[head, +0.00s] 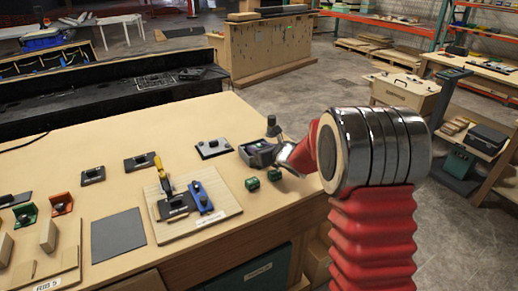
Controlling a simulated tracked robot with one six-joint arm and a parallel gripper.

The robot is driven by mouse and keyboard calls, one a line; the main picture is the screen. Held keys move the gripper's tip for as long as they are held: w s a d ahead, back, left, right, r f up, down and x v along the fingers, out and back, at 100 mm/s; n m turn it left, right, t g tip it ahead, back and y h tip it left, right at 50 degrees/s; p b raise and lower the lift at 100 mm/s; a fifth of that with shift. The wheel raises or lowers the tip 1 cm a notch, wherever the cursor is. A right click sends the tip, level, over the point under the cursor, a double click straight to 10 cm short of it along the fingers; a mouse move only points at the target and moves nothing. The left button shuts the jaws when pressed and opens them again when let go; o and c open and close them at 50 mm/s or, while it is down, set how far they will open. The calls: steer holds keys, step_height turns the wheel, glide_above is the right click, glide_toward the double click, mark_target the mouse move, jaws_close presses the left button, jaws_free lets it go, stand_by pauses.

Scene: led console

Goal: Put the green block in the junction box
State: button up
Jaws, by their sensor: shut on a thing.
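My gripper (284,153) is at the end of my red arm, low over the right part of the wooden table. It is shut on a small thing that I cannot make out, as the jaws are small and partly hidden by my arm. A dark grey box-like thing (256,152) is right by the jaws on their left; it may be the junction box, but I cannot read a label. Two small dark green blocks show just below it, a left one (252,184) and a right one (274,174). They appear apart from the jaws.
A wooden board (222,212) with a yellow-handled switch (162,170) and a blue part (200,197) lies left of the green blocks. A dark knob (272,127) stands behind the grey box. A flat grey plate (118,235) and several small fixtures lie further left. The table's right edge is close.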

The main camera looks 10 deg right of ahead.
steer(key=shift+f, duration=0.3)
steer(key=shift+s+f, duration=0.15)
steer(key=shift+f, duration=0.4)
steer(key=o, duration=0.8)
steer(key=shift+f, duration=0.1)
steer(key=shift+c, duration=0.2)
steer(key=shift+r, duration=0.4)
steer(key=shift+s+d+r, duration=0.1)
steer(key=shift+r, duration=0.15)
steer(key=v, duration=1.1)
steer(key=shift+s+r, duration=0.25)
steer(key=shift+r, duration=0.3)
